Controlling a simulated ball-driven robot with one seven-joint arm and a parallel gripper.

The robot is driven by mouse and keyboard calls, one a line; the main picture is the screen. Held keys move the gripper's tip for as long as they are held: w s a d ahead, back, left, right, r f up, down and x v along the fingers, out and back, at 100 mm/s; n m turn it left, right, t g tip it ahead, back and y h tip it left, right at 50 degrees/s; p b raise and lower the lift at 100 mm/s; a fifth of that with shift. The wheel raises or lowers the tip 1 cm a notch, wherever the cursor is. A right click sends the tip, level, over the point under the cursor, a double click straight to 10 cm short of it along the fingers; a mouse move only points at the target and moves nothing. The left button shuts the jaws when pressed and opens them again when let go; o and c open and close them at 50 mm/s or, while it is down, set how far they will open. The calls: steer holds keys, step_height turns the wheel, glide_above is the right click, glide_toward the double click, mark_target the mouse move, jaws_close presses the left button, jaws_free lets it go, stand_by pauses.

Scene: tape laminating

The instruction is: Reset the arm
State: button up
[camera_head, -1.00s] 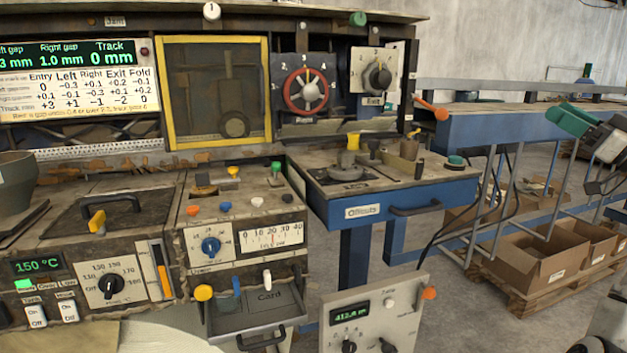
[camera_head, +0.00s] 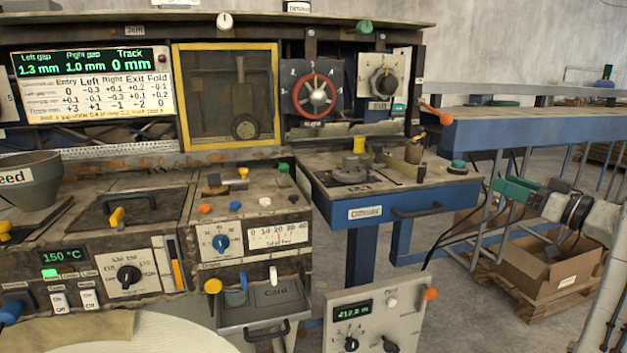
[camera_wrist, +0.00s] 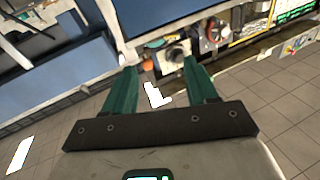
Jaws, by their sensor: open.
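My gripper (camera_head: 512,192) shows at the right of the head view, with green fingers pointing left. It hangs in front of the blue frame, over the cardboard boxes and well clear of the machine. In the wrist view my gripper (camera_wrist: 160,78) has its two green fingers spread apart with nothing between them. Beyond the fingers lie the tiled floor and the machine, seen tilted. My arm (camera_head: 590,220) runs to the right edge of the head view.
The machine's panel with a yellow-framed window (camera_head: 228,95) and a red handwheel (camera_head: 315,96) fills the left and middle. A blue offcuts table (camera_head: 390,190) stands right of it. A grey control box (camera_head: 375,320) is at the front. An open cardboard box (camera_head: 550,270) sits on a pallet.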

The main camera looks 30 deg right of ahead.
steer(key=w+a+f+m+g+y+p, duration=0.1)
steer(key=w+a+f+g, duration=0.15)
steer(key=a+f, duration=0.55)
steer(key=w+a+f+g+p, duration=0.1)
steer(key=a+f+g, duration=0.2)
steer(key=a+f, duration=0.5)
steer(key=s+a+f+g+p, duration=0.2)
steer(key=s+a+f+g, duration=0.25)
steer(key=a+f, duration=0.7)
steer(key=s+a+f+g+h+p, duration=0.1)
steer(key=s+a+f+g, duration=0.1)
steer(key=s+a, duration=0.2)
steer(key=s+a+f+g+p, duration=0.1)
steer(key=s+a+f+g, duration=0.2)
steer(key=s, duration=0.8)
steer(key=s+a+f+g+h+p, duration=0.1)
steer(key=s+a+f+g, duration=0.2)
steer(key=s+a, duration=0.2)
steer(key=s, duration=0.3)
steer(key=shift+s+f+n+h+p, duration=0.15)
steer(key=shift+n+h+p, duration=0.15)
steer(key=shift+n, duration=0.1)
